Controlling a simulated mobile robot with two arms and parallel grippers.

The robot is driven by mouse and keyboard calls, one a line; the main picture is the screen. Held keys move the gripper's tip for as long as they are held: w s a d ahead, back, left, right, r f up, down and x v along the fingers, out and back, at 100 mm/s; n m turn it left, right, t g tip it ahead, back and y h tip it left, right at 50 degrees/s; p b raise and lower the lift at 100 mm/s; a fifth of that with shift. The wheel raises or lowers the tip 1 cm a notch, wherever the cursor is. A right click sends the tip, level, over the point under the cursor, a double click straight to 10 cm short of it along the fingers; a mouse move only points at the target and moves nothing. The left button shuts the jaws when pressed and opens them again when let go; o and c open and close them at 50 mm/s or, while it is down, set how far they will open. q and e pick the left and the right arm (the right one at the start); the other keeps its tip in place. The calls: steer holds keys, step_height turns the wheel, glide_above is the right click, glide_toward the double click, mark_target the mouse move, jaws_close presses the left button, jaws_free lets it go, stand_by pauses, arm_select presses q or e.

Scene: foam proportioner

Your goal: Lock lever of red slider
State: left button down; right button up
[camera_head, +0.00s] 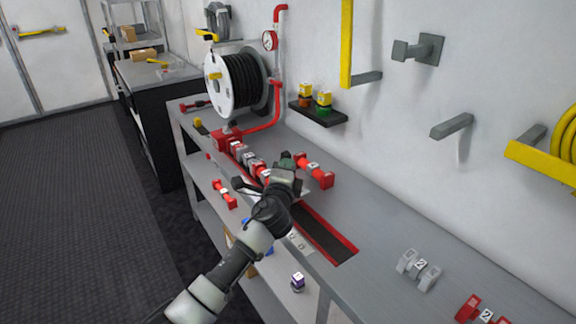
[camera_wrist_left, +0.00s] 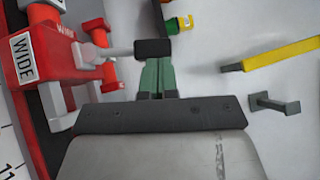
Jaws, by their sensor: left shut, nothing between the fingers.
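The red slider (camera_wrist_left: 55,65) with a "WIDE" label fills the left of the left wrist view. In the head view a red piece (camera_head: 262,171) in the bench's channel is partly hidden by my left arm. A grey lever (camera_wrist_left: 120,52) with a black grip (camera_wrist_left: 153,49) sticks out from the slider towards the right. My left gripper (camera_wrist_left: 157,68) has green fingers, shut and empty, with their tips close to the black grip. I cannot tell whether they touch it. In the head view the left gripper (camera_head: 288,160) is above the channel. My right gripper is not in view.
The bench (camera_head: 385,240) carries a red-edged track (camera_head: 325,234), a loose red piece (camera_head: 315,171) and a grey piece (camera_head: 418,268). A hose reel (camera_head: 236,82) and red pipe stand behind. A small black shelf (camera_head: 318,113) and grey wall hooks (camera_head: 452,126) project from the wall.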

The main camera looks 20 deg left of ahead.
mark_target(281, 155)
arm_select(q)
steer(key=a+r+n+g+p, duration=0.1)
steer(key=p, duration=0.3)
steer(key=w+r+n+g+p, duration=0.1)
steer(key=p, duration=0.3)
steer(key=shift+w+a+r, duration=0.15)
steer(key=shift+a+r, duration=0.15)
steer(key=shift+a, duration=0.1)
steer(key=w+a+f+n+g+h+p, duration=0.1)
steer(key=w+a+f+n+g+p, duration=0.1)
steer(key=w+a+g+p, duration=0.1)
steer(key=w+a+p, duration=0.1)
steer(key=a+p, duration=0.1)
steer(key=p, duration=0.1)
steer(key=shift+w+a+n+h, duration=0.15)
steer(key=shift+a+n+h, duration=0.15)
steer(key=shift+n, duration=0.1)
steer(key=shift+p, duration=0.35)
